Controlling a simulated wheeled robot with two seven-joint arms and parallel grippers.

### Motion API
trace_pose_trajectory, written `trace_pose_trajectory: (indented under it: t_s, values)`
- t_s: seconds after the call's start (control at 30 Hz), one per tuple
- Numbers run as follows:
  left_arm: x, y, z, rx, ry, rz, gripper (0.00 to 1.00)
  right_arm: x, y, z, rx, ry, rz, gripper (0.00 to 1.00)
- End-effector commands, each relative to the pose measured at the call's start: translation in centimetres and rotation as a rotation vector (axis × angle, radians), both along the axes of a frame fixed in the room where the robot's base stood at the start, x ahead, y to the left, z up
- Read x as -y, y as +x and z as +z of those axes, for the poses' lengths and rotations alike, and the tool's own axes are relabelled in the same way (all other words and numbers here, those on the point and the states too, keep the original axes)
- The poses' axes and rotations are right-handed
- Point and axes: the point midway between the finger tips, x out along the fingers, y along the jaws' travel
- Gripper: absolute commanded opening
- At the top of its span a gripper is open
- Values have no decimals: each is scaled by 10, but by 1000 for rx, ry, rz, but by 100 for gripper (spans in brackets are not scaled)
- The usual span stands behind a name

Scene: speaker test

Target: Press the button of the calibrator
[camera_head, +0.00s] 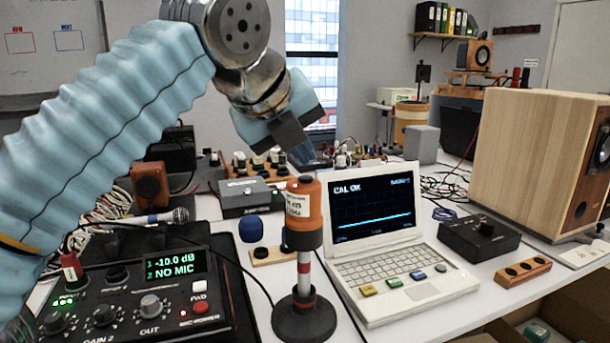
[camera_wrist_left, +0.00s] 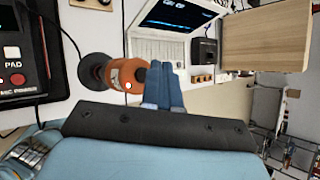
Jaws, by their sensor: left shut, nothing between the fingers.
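The calibrator (camera_head: 304,212) is an orange cylinder with a white label, upright on a red-and-white post with a round black base. Its top lies just below and beside the fingertips of my left gripper (camera_head: 303,154), which is shut and empty, pointing down to the right. In the left wrist view the calibrator (camera_wrist_left: 127,76) is left of the shut fingers (camera_wrist_left: 163,84), with a small light dot on it, perhaps its button. I cannot tell whether the fingers touch it. The laptop (camera_head: 378,235) behind it reads "CAL OK". My right gripper is not in view.
An audio interface (camera_head: 130,290) reading "-10.0 dB" and "NO MIC" stands at the left front. A microphone (camera_head: 160,217) lies behind it. A large wooden speaker (camera_head: 530,160) stands at the right. A black box with a knob (camera_head: 478,237) sits right of the laptop.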

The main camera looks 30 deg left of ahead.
Motion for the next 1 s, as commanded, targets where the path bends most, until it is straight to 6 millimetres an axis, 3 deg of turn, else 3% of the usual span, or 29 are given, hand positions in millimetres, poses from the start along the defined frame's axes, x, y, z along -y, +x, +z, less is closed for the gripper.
trace_pose_trajectory:
  t_s: [1.0]
  values:
    - [0,0,-14,0,0,0,0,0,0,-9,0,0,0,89]
